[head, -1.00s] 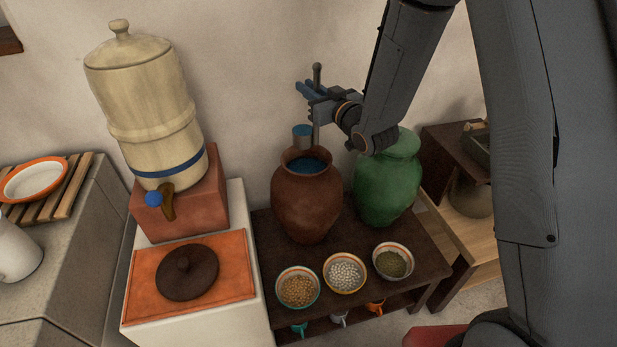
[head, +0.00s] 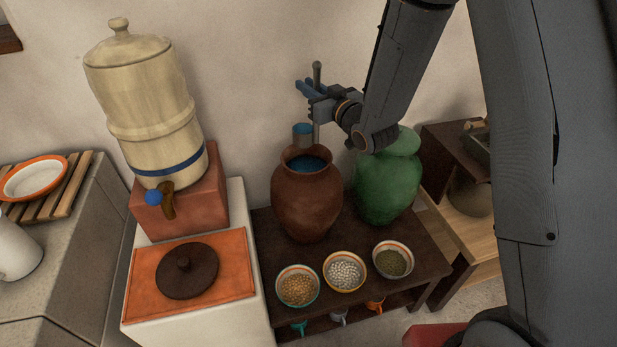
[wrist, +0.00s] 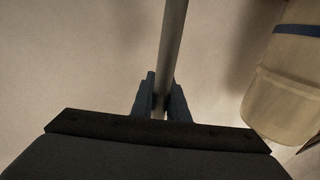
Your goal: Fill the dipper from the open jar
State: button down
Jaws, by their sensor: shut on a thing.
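My gripper (head: 313,90) is shut on the dipper's handle above the jar. In the wrist view, the handle (wrist: 173,40) runs up between the two blue fingers of my gripper (wrist: 160,98). The cup is out of sight there.
A lidded green jar (head: 388,190) stands right of the brown jar, below my wrist. Bowls, one of them white-filled (head: 344,272), sit in front on the dark table (head: 428,262). A cream water dispenser (head: 150,110) stands left. A dark lid (head: 187,282) lies on an orange mat.

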jog(key=shift+n+g+h+p, duration=0.3)
jog(key=shift+n+g+p, duration=0.15)
jog(key=shift+p, duration=0.6)
